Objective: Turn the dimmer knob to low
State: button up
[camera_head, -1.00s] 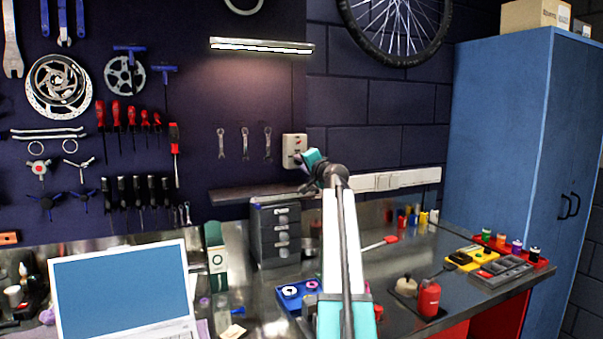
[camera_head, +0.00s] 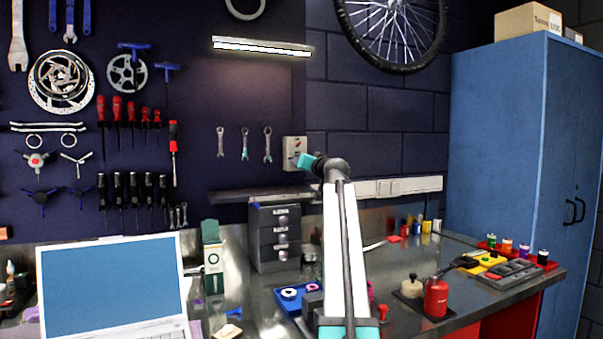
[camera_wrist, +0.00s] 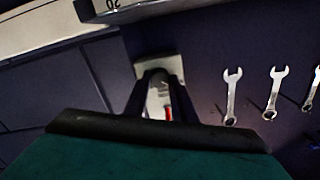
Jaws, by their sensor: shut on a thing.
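The dimmer's pale wall plate (camera_head: 294,146) is on the dark wall, below and right of the lit lamp bar (camera_head: 262,46). My gripper (camera_head: 297,160) reaches up to the lower part of the plate and covers part of it. In the wrist view the plate (camera_wrist: 162,67) shows beyond my gripper (camera_wrist: 158,84), whose two dark fingers close around the small grey dimmer knob (camera_wrist: 156,98). A red mark shows beside the knob. The knob's exact setting cannot be read.
Several wrenches (camera_head: 245,144) hang left of the plate. A shelf (camera_head: 262,194) and a pale socket strip (camera_head: 395,186) run below it. A drawer unit (camera_head: 274,237), laptop (camera_head: 112,285) and red bottle (camera_head: 436,298) stand on the bench. A blue cabinet (camera_head: 500,170) is at right.

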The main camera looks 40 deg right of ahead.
jog(key=shift+f+n+b, duration=0.1)
jog(key=shift+n+b, duration=0.35)
jog(key=shift+n, duration=0.15)
jog(key=o, duration=1.1)
jog(key=shift+c, duration=0.2)
jog(key=v, duration=1.3)
jog(key=shift+s, duration=0.4)
jog(key=shift+s+a, duration=0.1)
jog(key=shift+a, duration=0.05)
